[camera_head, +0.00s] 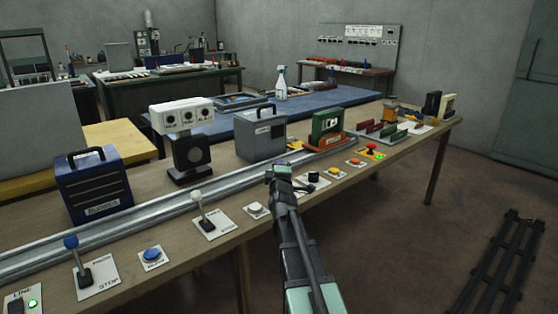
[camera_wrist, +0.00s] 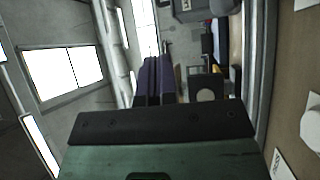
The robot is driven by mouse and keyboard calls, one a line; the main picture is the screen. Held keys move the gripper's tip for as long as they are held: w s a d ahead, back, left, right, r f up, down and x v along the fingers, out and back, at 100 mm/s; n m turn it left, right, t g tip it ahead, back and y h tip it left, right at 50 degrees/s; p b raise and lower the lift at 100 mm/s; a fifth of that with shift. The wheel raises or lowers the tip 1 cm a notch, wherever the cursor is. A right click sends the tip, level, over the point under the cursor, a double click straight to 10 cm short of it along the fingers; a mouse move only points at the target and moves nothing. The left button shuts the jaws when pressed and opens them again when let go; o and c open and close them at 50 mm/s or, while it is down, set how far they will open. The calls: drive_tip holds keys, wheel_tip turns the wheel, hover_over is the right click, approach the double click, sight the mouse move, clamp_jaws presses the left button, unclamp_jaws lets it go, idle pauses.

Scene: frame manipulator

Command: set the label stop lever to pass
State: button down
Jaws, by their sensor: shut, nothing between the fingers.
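A lever with a blue ball knob (camera_head: 71,242) stands at the front left of the bench. The white plate (camera_head: 105,275) under it appears to read PASS at its far end and STOP at its near end. The lever tips slightly left in the picture; I cannot tell surely which setting it is in. My gripper (camera_head: 279,170) is well to the right of this lever, over the bench near the metal rail, and apart from it. In the wrist view its dark purple fingers (camera_wrist: 153,80) are together and empty.
A second lever with a white knob (camera_head: 196,196) stands between the blue lever and my gripper. A blue button (camera_head: 152,254) and a white button (camera_head: 256,209) are on the front strip. A metal rail (camera_head: 150,221) runs behind, with a blue box (camera_head: 95,188) beyond it.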

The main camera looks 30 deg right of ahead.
drive_tip(key=s+a+r, duration=0.1)
drive_tip(key=s+a+r+p, duration=0.1)
drive_tip(key=s, duration=0.1)
drive_tip(key=shift+s+a, duration=0.1)
idle(0.3)
